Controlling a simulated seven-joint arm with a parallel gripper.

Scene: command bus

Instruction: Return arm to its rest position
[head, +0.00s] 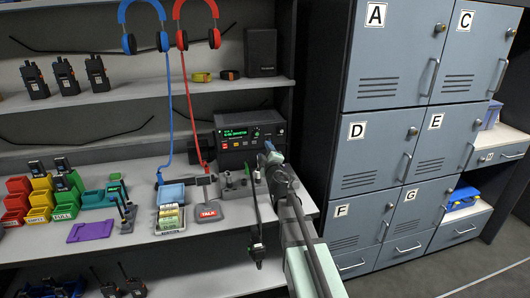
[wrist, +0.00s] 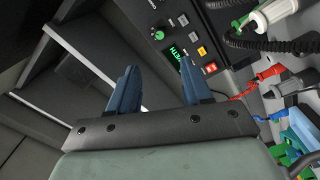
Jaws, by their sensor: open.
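My arm (head: 305,255) reaches up from the bottom of the head view toward the desk. My gripper (head: 268,152) is at its far end, in front of the black radio unit (head: 250,135) near the right end of the desk. In the wrist view, my gripper (wrist: 156,78) shows two blue fingers set apart, with nothing between them. The radio's lit green display (wrist: 178,55) and buttons show just beyond the right finger. The exact gap between the fingers and the radio is hard to tell.
Blue (head: 145,10) and red (head: 196,10) headsets hang above. Lockers (head: 385,150) stand on the right. A black handset (head: 256,252) hangs near my arm.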

